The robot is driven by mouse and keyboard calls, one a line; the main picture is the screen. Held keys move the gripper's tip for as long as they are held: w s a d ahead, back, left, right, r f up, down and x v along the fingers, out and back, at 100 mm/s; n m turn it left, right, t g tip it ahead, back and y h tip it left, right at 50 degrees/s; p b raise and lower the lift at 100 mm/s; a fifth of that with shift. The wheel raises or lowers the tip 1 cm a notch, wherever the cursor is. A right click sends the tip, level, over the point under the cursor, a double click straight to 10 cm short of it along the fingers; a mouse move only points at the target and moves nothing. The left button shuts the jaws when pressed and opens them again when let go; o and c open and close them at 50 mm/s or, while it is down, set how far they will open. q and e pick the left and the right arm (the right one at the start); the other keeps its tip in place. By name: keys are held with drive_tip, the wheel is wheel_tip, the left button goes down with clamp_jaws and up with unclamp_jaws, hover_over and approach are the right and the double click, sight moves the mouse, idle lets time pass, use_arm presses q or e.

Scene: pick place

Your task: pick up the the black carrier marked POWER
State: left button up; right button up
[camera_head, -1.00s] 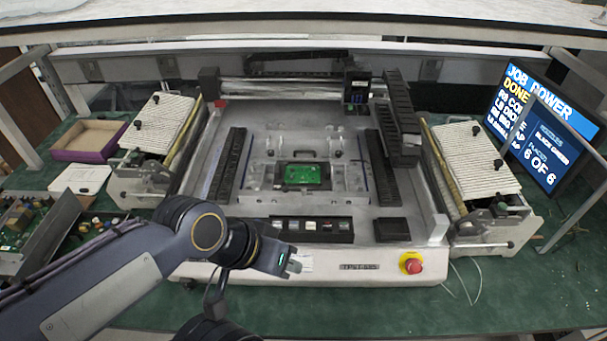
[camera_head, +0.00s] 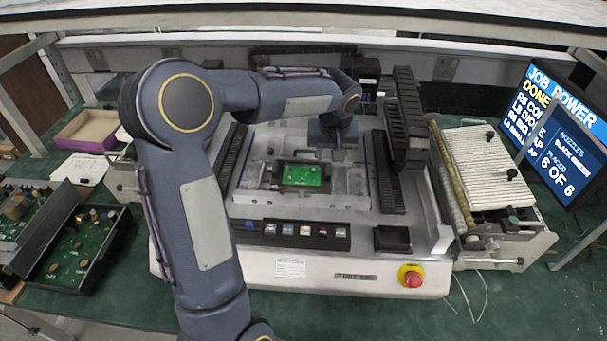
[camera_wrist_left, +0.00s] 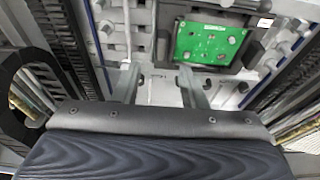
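A black carrier (camera_head: 302,191) holding a green circuit board (camera_head: 302,175) lies in the middle of the machine bed in the head view. Its POWER marking is not readable. The carrier also shows at the top of the left wrist view (camera_wrist_left: 163,45), partly cut off. My left gripper (camera_head: 336,146) is over the bed, just behind and to the right of the carrier in the head view. In the left wrist view its two fingers (camera_wrist_left: 158,82) are apart with nothing between them, short of the carrier. My right gripper is not in view.
Black rails (camera_head: 388,172) flank the bed, and a dark gantry column (camera_head: 406,112) stands at right. A button strip (camera_head: 292,235) and red stop button (camera_head: 412,277) are in front. A ribbed feeder (camera_head: 478,165) and a monitor (camera_head: 560,130) stand right. Circuit boards in trays lie left.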

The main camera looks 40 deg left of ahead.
sight(329, 171)
use_arm(q)
drive_tip(key=x, duration=0.2)
drive_tip(key=p+x, duration=0.1)
drive_tip(key=x, duration=0.2)
drive_tip(key=shift+s+f+p, duration=0.2)
drive_tip(key=shift+f+p, duration=0.1)
drive_tip(key=shift+f, duration=0.05)
drive_tip(key=shift+w+a+f, duration=0.1)
drive_tip(key=shift+w+f, duration=0.05)
drive_tip(key=shift+f, duration=0.3)
clamp_jaws()
drive_tip(key=shift+r, duration=0.1)
